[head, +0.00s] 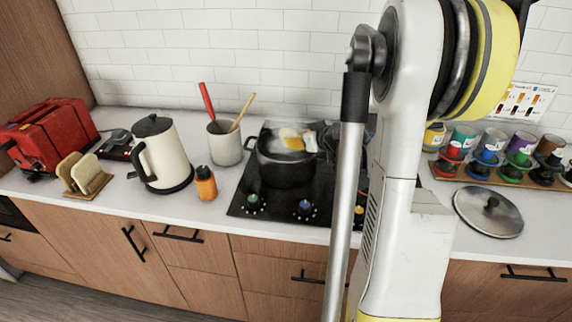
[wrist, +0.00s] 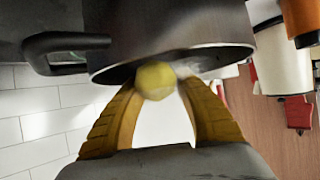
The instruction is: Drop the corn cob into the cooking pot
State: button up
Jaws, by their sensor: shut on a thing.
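The cooking pot (head: 284,172) is black and stands on the dark hob in the head view. In the head view, my gripper (head: 290,140) is over the pot's opening, partly hidden behind my arm. The cob is hard to tell from the yellow fingers there. Most of the cob is hidden.
A cream kettle (head: 165,158), an orange bottle (head: 206,184) and a grey utensil crock (head: 225,145) stand left of the hob (head: 272,204). A pot lid (head: 488,212) lies on the counter at right. A rack of colourful cups stands behind it. A red toaster (head: 50,138) is at far left.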

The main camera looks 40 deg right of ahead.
jog(key=o, duration=1.3)
jog(key=shift+s, duration=0.1)
jog(key=v, duration=1.1)
jog(key=shift+s+a+r, duration=0.15)
jog(key=shift+s+r, duration=0.05)
jog(key=shift+s, duration=0.15)
jog(key=shift+a, duration=0.1)
